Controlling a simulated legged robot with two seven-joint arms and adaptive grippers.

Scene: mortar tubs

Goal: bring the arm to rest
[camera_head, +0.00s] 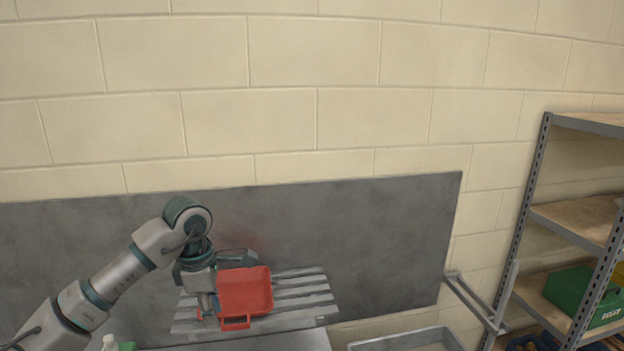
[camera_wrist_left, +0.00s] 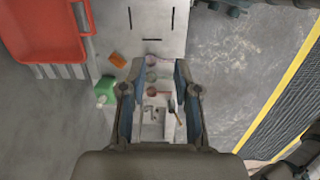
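My left arm comes in from the left in the head view, and its left gripper (camera_head: 207,305) hangs pointing down beside the red tub (camera_head: 245,290). In the left wrist view the two fingers of the left gripper (camera_wrist_left: 160,85) stand apart with nothing held between them. The red tub (camera_wrist_left: 42,30) is at the upper left there, clear of the fingers. In the head view the tub rests on a grey slatted rack (camera_head: 300,291). My right gripper is not in view.
A light work surface with several small items, among them an orange piece (camera_wrist_left: 118,60) and a green container (camera_wrist_left: 105,90), lies below the fingers. A grey tray (camera_head: 405,341) and metal shelving (camera_head: 575,215) with a green box (camera_head: 580,297) stand to the right. A grey panel (camera_head: 390,235) backs the rack.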

